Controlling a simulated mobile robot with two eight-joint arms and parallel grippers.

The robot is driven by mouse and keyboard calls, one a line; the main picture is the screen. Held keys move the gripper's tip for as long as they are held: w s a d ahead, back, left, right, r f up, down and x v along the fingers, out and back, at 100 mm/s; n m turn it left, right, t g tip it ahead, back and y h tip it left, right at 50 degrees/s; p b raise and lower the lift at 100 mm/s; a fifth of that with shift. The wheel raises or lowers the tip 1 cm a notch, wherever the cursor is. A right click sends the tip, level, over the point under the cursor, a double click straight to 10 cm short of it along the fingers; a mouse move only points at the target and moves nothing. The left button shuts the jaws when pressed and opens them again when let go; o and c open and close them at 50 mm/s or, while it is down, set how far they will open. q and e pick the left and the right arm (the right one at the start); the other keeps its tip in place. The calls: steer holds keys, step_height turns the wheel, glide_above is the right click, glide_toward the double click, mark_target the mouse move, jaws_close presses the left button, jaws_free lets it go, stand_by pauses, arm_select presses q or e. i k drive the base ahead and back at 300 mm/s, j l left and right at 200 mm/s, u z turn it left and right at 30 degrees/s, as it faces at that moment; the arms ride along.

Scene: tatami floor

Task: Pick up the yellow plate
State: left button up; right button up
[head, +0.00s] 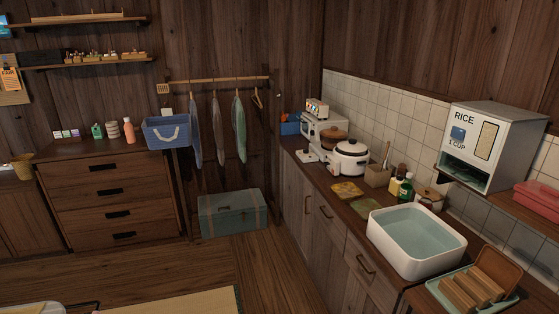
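No thing in the head view is clearly a yellow plate. A flat, square yellow-brown item (346,191) lies on the counter in front of the white rice cooker. A smaller yellowish flat item (364,206) lies just to its right. Both are too small to tell whether either is a plate or a cloth. Neither of my grippers is in view.
The wooden counter (325,178) runs along the right wall. It holds a white rice cooker (349,160), bottles (405,190), a white basin (416,258) and a teal tray (446,297). A teal trunk (234,213) stands by the back wall. Open wooden floor lies left of the counter.

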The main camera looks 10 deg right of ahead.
mark_target(348, 191)
steer(key=i+j, duration=0.1)
steer(key=i, duration=1.5)
steer(key=i+z, duration=0.4)
steer(key=i+j+z, duration=0.25)
steer(key=z, duration=0.15)
steer(key=i+j+z, duration=0.25)
steer(key=z, duration=0.15)
steer(key=i+j+z, duration=0.1)
steer(key=z, duration=0.4)
steer(key=i+j+z, duration=0.2)
steer(key=z, duration=0.3)
steer(key=i+j+z, duration=0.1)
steer(key=z, duration=0.4)
steer(key=i+j+z, duration=0.1)
steer(key=z, duration=0.25)
steer(key=i+j+z, duration=0.1)
steer(key=j+z, duration=0.6)
steer(key=i+l, duration=0.05)
steer(key=l, duration=0.05)
